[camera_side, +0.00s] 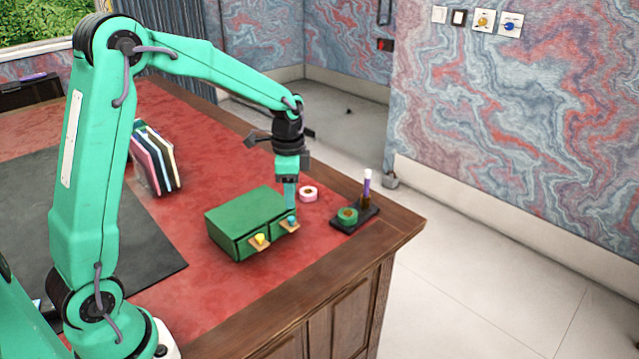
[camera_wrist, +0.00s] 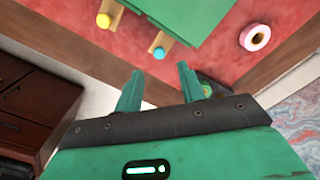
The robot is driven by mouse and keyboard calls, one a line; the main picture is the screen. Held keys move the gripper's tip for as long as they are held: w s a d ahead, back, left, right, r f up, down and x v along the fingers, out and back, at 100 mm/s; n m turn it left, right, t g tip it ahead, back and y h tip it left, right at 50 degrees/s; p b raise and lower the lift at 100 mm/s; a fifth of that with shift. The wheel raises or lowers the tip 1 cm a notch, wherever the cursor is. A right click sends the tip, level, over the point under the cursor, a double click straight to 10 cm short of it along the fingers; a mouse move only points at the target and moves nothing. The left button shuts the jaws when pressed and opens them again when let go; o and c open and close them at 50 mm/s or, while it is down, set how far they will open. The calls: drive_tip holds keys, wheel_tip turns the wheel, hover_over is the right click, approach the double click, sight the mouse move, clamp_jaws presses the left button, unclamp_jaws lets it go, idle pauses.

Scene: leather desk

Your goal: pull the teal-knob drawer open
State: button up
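A small green drawer box (camera_side: 238,212) stands on the red leather desk top. Its front carries a yellow knob (camera_side: 260,239) and, to the right, a teal knob (camera_side: 292,219), each on a wooden mount. Both drawers look shut. My gripper (camera_side: 290,208) points down just above the teal knob in the side view. In the wrist view my gripper (camera_wrist: 159,68) has its two fingers spread with nothing between them. There the teal knob (camera_wrist: 158,53) lies just beyond the fingertips, in line with the gap. I cannot tell the exact height between them.
A pink roll (camera_side: 308,193) lies on the desk to the right of the box. A dark tray (camera_side: 368,216) holds a green roll and an upright purple tube near the wooden desk edge (camera_side: 300,290). Several upright folders (camera_side: 155,163) stand behind. The red surface before the box is clear.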

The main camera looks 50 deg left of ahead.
sight(292, 218)
drive_tip(key=shift+f, duration=3.2)
clamp_jaws()
